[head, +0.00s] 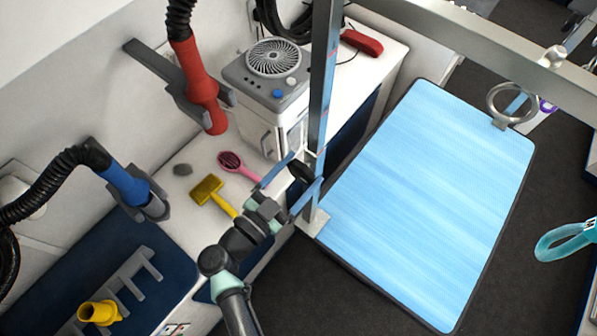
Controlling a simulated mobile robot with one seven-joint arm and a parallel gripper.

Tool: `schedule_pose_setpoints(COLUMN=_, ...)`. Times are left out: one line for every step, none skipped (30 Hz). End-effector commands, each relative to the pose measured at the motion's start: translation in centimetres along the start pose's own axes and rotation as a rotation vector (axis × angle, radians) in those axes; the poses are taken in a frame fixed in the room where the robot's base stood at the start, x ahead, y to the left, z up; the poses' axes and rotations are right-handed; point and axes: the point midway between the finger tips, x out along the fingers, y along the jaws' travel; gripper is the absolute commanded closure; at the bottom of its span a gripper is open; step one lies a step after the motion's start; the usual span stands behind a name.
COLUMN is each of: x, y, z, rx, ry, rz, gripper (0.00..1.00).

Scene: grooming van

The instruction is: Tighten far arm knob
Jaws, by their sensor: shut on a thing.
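A grey metal upright post (321,90) stands at the left edge of the blue grooming table (425,190). A dark round knob (300,172) sits low on this post. My gripper (306,167) reaches up to it from the lower left, with one blue finger on each side of the knob. It is shut on the knob, and the fingers partly cover it. The picture does not show how tight the knob is.
A white counter (205,235) on the left holds a pink brush (240,165), a yellow brush (210,190) and a grey fan-topped dryer (268,75). A metal crossbar (480,45) spans the upper right. A teal loop (562,238) is at right. The tabletop is clear.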

Motion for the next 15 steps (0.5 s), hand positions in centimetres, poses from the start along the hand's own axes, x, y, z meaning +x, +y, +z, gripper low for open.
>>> schedule_pose_setpoints(x=0.02, y=0.14, z=0.13, rx=0.045, ry=0.0, rz=0.002, gripper=0.76)
schedule_pose_setpoints(x=0.02, y=0.15, z=0.14, rx=0.074, ry=0.0, rz=0.002, gripper=0.76)
schedule_pose_setpoints(x=0.0, y=0.12, z=0.16, rx=0.112, ry=0.0, rz=0.001, gripper=0.76)
schedule_pose_setpoints(x=0.0, y=0.13, z=0.16, rx=0.141, ry=0.0, rz=0.001, gripper=0.76)
schedule_pose_setpoints(x=0.01, y=0.15, z=0.18, rx=0.17, ry=0.0, rz=0.002, gripper=0.76)
schedule_pose_setpoints(x=0.0, y=0.14, z=0.2, rx=0.208, ry=0.0, rz=0.001, gripper=0.76)
schedule_pose_setpoints(x=-0.01, y=0.14, z=0.21, rx=0.236, ry=-0.001, rz=0.001, gripper=0.76)
schedule_pose_setpoints(x=0.0, y=0.15, z=0.21, rx=0.264, ry=0.0, rz=0.001, gripper=0.76)
schedule_pose_setpoints(x=0.0, y=0.13, z=0.21, rx=0.303, ry=0.0, rz=0.001, gripper=0.76)
schedule_pose_setpoints(x=0.0, y=0.12, z=0.22, rx=0.331, ry=0.0, rz=0.0, gripper=0.76)
schedule_pose_setpoints(x=0.0, y=0.13, z=0.23, rx=0.36, ry=0.0, rz=0.0, gripper=0.76)
schedule_pose_setpoints(x=0.0, y=0.13, z=0.25, rx=0.398, ry=0.0, rz=0.0, gripper=0.76)
schedule_pose_setpoints(x=0.0, y=0.12, z=0.25, rx=0.427, ry=0.0, rz=0.0, gripper=0.76)
schedule_pose_setpoints(x=0.0, y=0.12, z=0.24, rx=0.456, ry=0.0, rz=0.0, gripper=0.76)
schedule_pose_setpoints(x=0.0, y=0.11, z=0.24, rx=0.494, ry=0.0, rz=0.0, gripper=0.76)
